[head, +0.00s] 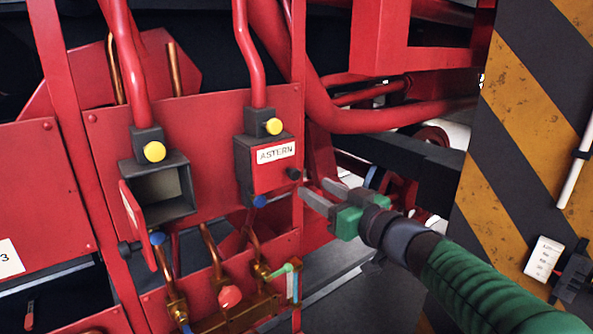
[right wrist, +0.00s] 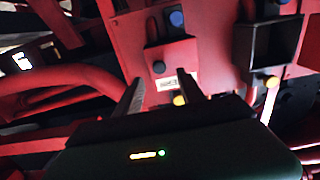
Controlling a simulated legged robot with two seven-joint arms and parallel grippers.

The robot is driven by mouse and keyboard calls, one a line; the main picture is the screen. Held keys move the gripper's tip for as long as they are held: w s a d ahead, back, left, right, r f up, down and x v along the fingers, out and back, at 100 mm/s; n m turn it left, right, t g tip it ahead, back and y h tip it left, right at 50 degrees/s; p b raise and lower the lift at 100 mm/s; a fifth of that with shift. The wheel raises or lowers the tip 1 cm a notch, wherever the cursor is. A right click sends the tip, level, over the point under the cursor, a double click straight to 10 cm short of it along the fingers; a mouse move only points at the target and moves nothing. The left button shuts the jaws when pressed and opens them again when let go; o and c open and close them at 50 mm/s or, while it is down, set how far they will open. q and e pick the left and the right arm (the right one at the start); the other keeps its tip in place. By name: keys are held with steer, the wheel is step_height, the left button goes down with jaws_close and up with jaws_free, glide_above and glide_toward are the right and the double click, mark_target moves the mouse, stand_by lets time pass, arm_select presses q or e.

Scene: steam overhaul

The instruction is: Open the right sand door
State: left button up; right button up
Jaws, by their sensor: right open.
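The right sand door (head: 268,176) is a red panel labelled ASTERN on a dark box, and it is closed. A black knob (head: 293,173) sits at its right edge. The door's label also shows upside down in the right wrist view (right wrist: 168,83). My right gripper (head: 322,192) is open and empty, just right of and slightly below the knob, apparently apart from it. In the right wrist view its two fingers (right wrist: 158,88) point toward the label and knob. My left gripper is not in view.
The left sand box (head: 160,190) stands open, its red door (head: 136,217) swung left. Yellow knobs (head: 154,151) and blue knobs sit on the boxes. Copper pipes and a brass valve (head: 235,310) lie below. A striped pillar (head: 520,150) stands at the right.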

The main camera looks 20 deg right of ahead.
mark_target(297, 176)
steer(key=x, duration=0.2)
steer(key=p+x, duration=0.1)
steer(key=x, duration=0.3)
steer(key=shift+w+d+r+p, duration=0.1)
steer(key=shift+w+d+p, duration=0.05)
steer(key=shift+d+p, duration=0.25)
steer(key=shift+w+a, duration=0.2)
steer(key=shift+w, duration=0.4)
steer(key=shift+w+a, duration=0.1)
steer(key=shift+a, duration=0.25)
steer(key=shift+a, duration=0.1)
steer(key=shift+c, duration=1)
steer(key=c, duration=0.5)
jaws_close()
